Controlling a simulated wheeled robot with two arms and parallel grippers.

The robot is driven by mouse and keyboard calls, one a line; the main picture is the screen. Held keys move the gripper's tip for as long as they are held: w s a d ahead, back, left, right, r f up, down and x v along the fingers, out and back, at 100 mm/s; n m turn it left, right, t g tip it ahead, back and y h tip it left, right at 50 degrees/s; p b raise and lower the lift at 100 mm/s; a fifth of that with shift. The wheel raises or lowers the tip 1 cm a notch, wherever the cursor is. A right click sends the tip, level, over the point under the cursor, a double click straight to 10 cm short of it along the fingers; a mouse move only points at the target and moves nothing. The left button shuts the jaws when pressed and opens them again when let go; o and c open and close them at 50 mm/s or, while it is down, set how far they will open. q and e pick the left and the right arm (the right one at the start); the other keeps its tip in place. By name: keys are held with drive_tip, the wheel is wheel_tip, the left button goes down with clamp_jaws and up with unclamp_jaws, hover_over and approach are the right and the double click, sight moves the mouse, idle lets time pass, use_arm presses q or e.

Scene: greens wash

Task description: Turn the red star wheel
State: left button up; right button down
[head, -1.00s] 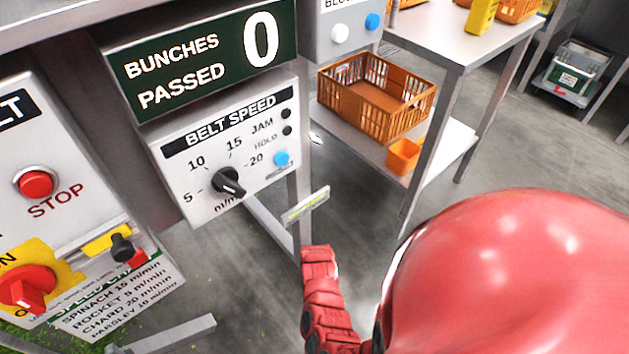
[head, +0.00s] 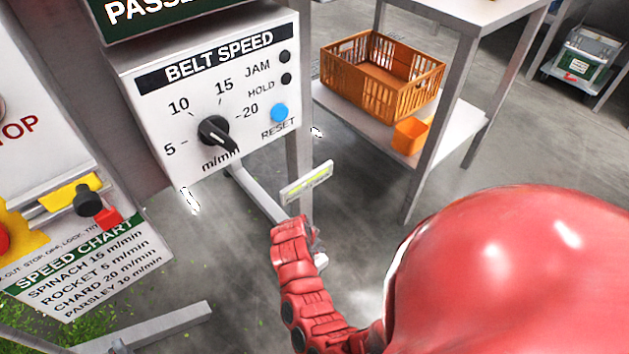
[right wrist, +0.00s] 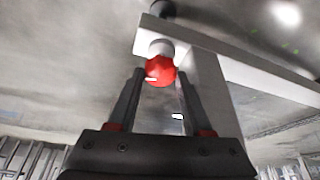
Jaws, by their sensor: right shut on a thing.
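The red star wheel (right wrist: 160,71) shows in the right wrist view, small and rounded with a pale collar behind it, beside a grey metal beam (right wrist: 205,75). My right gripper (right wrist: 161,77) has one dark finger on each side of the wheel, shut on it at the fingertips. In the head view my red right arm (head: 295,260) reaches down below the belt speed panel; its fingers and the wheel cannot be made out there. My left gripper is in neither view.
The belt speed panel (head: 215,85) with its black dial and the speed chart (head: 90,265) are at the left. A small level-like plate (head: 306,184) is just above my right arm. An orange crate (head: 380,75) sits on a shelf behind. Grey floor is open between.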

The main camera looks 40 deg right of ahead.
drive_tip(key=shift+f, duration=0.1)
idle(0.3)
drive_tip(key=shift+c, duration=2.2)
unclamp_jaws()
drive_tip(key=shift+o, duration=0.6)
